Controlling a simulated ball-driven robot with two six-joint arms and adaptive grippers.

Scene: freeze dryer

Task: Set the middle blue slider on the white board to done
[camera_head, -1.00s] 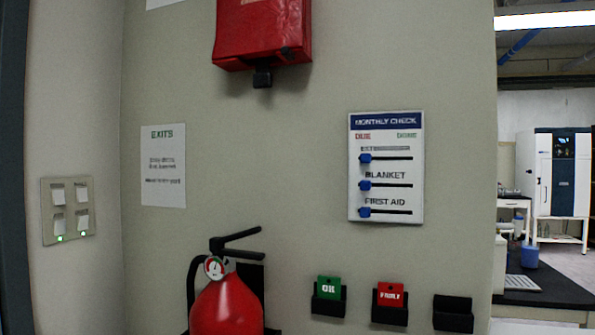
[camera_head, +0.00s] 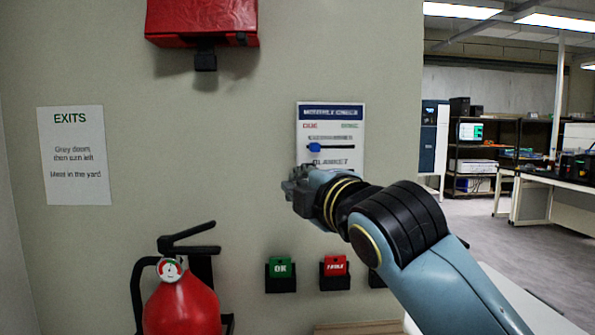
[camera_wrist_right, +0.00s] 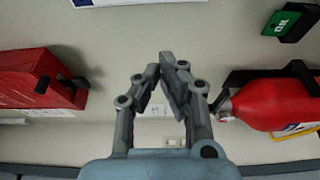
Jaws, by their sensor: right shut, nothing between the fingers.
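The white board (camera_head: 358,125), with a dark blue header and DUE and DONE columns, hangs on the wall in the head view. Its top blue slider (camera_head: 314,148) sits at the left, DUE end of its track. The BLANKET label shows below it, but the middle slider and the lower part of the board are hidden behind my right gripper and arm. My right gripper (camera_head: 293,188) is shut and empty in front of the board's lower left. In the right wrist view its fingertips (camera_wrist_right: 170,60) are together, and only a board edge (camera_wrist_right: 100,2) shows at the top. My left gripper is not in view.
A red wall box (camera_head: 200,20) hangs upper left, beside an exits sign (camera_head: 75,155). A red fire extinguisher (camera_head: 182,305) stands lower left. A lab room opens at the right.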

